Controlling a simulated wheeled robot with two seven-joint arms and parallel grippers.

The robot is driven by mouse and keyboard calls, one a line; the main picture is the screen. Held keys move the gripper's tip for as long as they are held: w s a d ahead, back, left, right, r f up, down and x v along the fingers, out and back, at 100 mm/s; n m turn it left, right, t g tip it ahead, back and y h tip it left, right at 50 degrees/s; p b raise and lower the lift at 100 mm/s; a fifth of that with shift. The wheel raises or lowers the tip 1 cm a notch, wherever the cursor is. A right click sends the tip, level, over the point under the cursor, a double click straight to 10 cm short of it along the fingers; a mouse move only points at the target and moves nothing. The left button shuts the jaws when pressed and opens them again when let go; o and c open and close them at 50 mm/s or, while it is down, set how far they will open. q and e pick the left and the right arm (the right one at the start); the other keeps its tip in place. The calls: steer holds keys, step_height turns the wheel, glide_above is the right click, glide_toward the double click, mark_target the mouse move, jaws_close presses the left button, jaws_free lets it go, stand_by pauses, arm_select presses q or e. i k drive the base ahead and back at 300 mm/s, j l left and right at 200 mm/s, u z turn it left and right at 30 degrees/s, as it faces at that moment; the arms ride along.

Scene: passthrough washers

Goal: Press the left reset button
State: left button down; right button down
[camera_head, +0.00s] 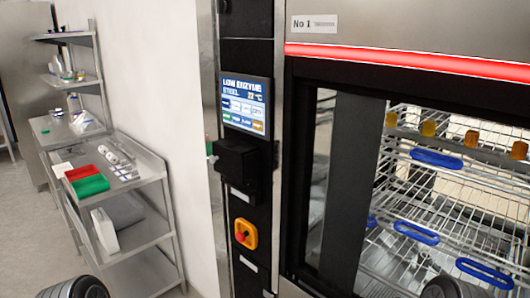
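A washer marked No 1 fills the right half, with a dark control column on its left. Lower down is a red round button (241,235) on a yellow plate. No button is legibly marked as reset, so I cannot tell which one it is. Only rounded dark parts of my arms show at the bottom edge; neither gripper's fingers are in view.
A red light bar (400,60) runs across the washer's top. Wire racks (440,200) with blue handles show through the glass. At left, a steel cart (140,190) holds red and green boxes, with shelves behind. Floor shows at lower left.

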mark_target(257, 125)
steer(key=i+j+z, duration=0.25)
steer(key=j, duration=0.3)
steer(key=i+j+z, duration=0.25)
steer(key=j, duration=0.3)
steer(key=j+z, duration=0.25)
steer(key=j, duration=0.3)
steer(key=i+j+z, duration=0.1)
steer(key=j+z, duration=0.15)
steer(key=j, duration=0.4)
